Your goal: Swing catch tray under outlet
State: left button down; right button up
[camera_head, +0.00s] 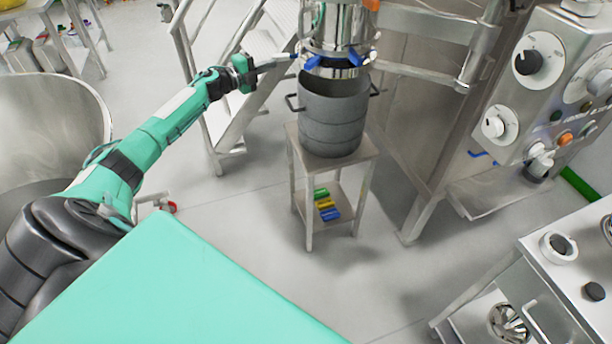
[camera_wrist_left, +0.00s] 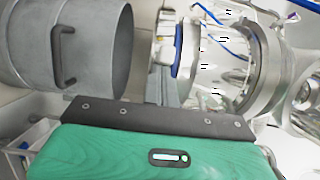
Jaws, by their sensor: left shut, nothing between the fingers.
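The steel outlet (camera_head: 337,25), with blue clamp levers on its collar, hangs above a grey two-handled drum (camera_head: 335,115) in the head view. The drum stands on a small steel stand (camera_head: 353,166). I cannot make out a separate catch tray with certainty. My left gripper (camera_head: 286,60) is shut and empty, at the left side of the outlet collar; whether it touches is unclear. The left wrist view shows the drum (camera_wrist_left: 75,48) and the outlet collar (camera_wrist_left: 165,45) sideways. My right gripper is out of view.
Steel steps (camera_head: 222,105) stand behind my left arm. A control panel (camera_head: 540,85) with knobs is at right, above a steel cart (camera_head: 570,255). A large steel bowl (camera_head: 55,115) is at left. Coloured items (camera_head: 326,205) lie on the stand's lower shelf. Floor in front is clear.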

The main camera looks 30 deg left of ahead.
pick_arm(q)
jog(key=shift+w+a+r, duration=0.2)
jog(key=shift+a+r, duration=0.5)
jog(key=shift+r, duration=0.35)
jog(key=c, duration=1.5)
grip_release()
jog(key=r, duration=0.8)
jog(key=shift+w+d+r, duration=0.1)
jog(key=shift+w, duration=0.15)
jog(key=shift+w+r, duration=0.1)
jog(key=shift+r, duration=0.8)
jog(key=c, duration=0.6)
jog(key=r, duration=0.5)
jog(key=s+d+r, duration=0.1)
jog(key=r, duration=0.1)
jog(key=shift+r+p, duration=0.15)
jog(key=shift+p, duration=0.2)
grip_shut()
jog(key=shift+d+r, duration=0.1)
jog(key=shift+r, duration=0.25)
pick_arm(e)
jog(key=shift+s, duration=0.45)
pick_arm(q)
jog(key=shift+s+f, duration=0.1)
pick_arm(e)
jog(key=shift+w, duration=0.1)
